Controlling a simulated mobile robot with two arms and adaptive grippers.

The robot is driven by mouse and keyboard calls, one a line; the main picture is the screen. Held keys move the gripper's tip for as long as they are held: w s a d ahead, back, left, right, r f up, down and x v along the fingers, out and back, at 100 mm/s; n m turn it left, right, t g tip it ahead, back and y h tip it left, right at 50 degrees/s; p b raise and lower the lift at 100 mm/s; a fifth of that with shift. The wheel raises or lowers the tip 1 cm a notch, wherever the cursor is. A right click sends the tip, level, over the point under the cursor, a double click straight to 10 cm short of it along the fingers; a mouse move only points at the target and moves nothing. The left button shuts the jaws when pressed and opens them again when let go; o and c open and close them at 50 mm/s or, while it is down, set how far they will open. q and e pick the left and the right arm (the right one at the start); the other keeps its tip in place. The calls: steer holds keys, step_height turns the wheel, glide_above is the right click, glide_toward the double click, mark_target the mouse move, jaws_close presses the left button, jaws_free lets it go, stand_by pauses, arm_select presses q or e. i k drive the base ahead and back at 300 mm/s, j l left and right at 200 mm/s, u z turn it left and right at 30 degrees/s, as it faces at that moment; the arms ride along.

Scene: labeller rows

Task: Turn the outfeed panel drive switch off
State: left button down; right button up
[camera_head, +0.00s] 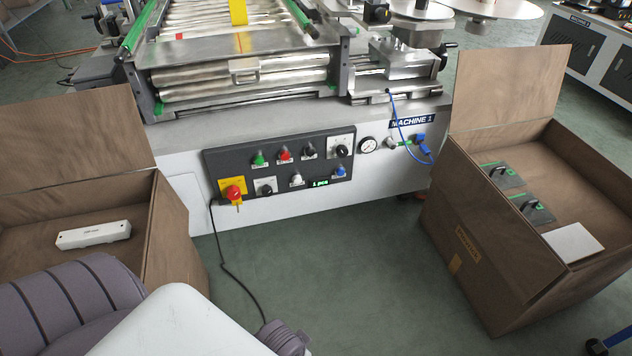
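A dark control panel (281,178) is on the front of the white machine labelled MACHINE 1 (412,120). Its upper row has a green button (259,159), a red button (285,155), a small black knob (309,152) and a black knob on a light plate (342,151). Its lower row has a red knob on a yellow plate (233,192), a selector on a light plate (266,189), a white button (296,179) and a blue button (340,171). Labels are too small to read; I cannot tell which is the outfeed drive switch. Neither gripper is in view.
An open cardboard box (178,235) with a white bar stands left of the panel. Another (490,245), holding green-and-grey parts, stands right. A black cable (226,262) runs from the panel to the floor. The green floor between the boxes is otherwise clear. My arm links fill the lower left.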

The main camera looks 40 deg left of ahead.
mark_target(267, 191)
steer(key=l+u, duration=0.6)
steer(key=u, duration=1.05)
steer(key=i+l, duration=0.5)
steer(key=l, duration=0.2)
steer(key=i+l, duration=0.25)
steer(key=l, duration=0.15)
